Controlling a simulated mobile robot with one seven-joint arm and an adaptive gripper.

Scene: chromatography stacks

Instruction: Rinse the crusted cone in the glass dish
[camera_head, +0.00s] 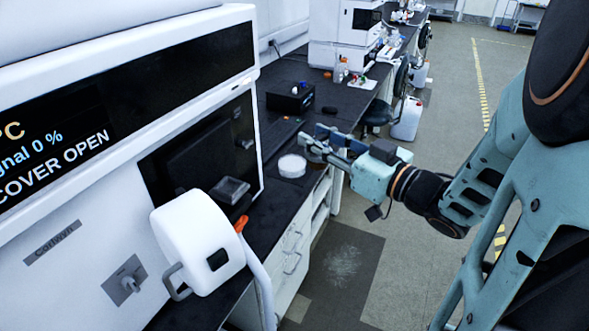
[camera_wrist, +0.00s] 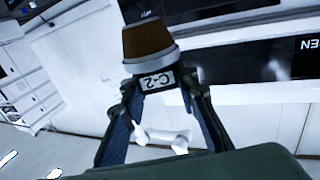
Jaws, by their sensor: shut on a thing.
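My gripper (camera_head: 322,145) is over the dark bench edge in the head view. In the wrist view my gripper (camera_wrist: 164,88) is shut on the cone (camera_wrist: 146,40), a brown, blunt-ended cone with a grey collar and a white label reading C-2. The brown end points away from my gripper. The cone is hard to make out in the head view. A round, whitish glass dish (camera_head: 292,166) sits on the bench, just left of and below my fingertips. My gripper is apart from it, and what the dish holds is not clear.
A large white instrument (camera_head: 75,240) with a screen reading COVER OPEN fills the left. A black box (camera_head: 290,97) stands on the bench behind the dish. A white jug (camera_head: 407,118) stands on the floor.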

